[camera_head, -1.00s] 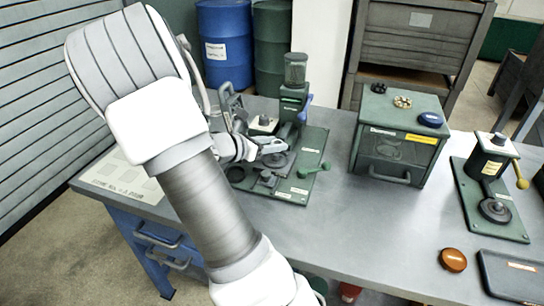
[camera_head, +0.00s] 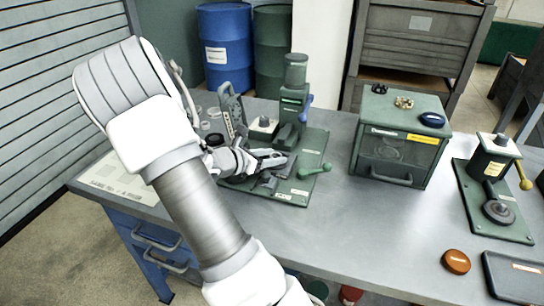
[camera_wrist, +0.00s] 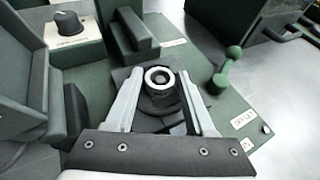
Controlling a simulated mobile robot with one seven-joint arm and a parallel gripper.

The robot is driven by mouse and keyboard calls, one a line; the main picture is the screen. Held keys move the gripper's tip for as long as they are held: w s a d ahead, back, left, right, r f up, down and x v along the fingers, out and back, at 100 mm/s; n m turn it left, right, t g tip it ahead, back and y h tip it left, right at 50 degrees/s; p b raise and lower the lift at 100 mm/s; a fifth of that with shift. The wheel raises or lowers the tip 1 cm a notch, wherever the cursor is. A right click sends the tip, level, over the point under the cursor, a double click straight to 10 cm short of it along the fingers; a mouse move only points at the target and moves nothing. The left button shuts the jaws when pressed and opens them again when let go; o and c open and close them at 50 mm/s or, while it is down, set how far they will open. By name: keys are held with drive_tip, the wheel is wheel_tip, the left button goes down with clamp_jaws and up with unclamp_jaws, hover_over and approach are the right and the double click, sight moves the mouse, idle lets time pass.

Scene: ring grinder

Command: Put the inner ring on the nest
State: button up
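In the wrist view a small bright metal ring (camera_wrist: 159,77) with a dark centre, which looks like the inner ring, sits between the tips of my gripper (camera_wrist: 160,76). The two pale fingers lean in and appear to touch it on both sides. A dark round piece (camera_wrist: 161,104), perhaps the nest, shows just below the ring on a dark block. I cannot tell whether the ring touches it. In the head view my gripper (camera_head: 275,160) is low over the green baseplate (camera_head: 313,168) of the grinder; the ring is too small to make out there.
The grinder's green column (camera_head: 293,100) stands behind my gripper, with a green ball-ended lever (camera_head: 313,172) to the right. A green cabinet (camera_head: 399,138) and a second press (camera_head: 493,180) stand further right. An orange disc (camera_head: 456,261) and dark tray (camera_head: 515,278) lie near the front. The middle table is clear.

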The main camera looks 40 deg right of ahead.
drive_tip(key=shift+o, duration=1.1)
drive_tip(key=shift+r, duration=0.15)
drive_tip(key=shift+a+r, duration=0.2)
drive_tip(key=p+v, duration=0.2)
drive_tip(key=v, duration=0.9)
drive_tip(key=shift+a, duration=0.15)
drive_tip(key=s+a+r+m+t+y, duration=0.3)
drive_tip(key=s+a+r+m+y, duration=0.3)
drive_tip(key=a, duration=0.5)
drive_tip(key=s+a+r+m+t+y, duration=0.2)
drive_tip(key=s+a+r+m+y, duration=0.5)
drive_tip(key=s+a+m, duration=0.4)
drive_tip(key=shift+a+m+t, duration=0.25)
drive_tip(key=shift+m+t, duration=0.15)
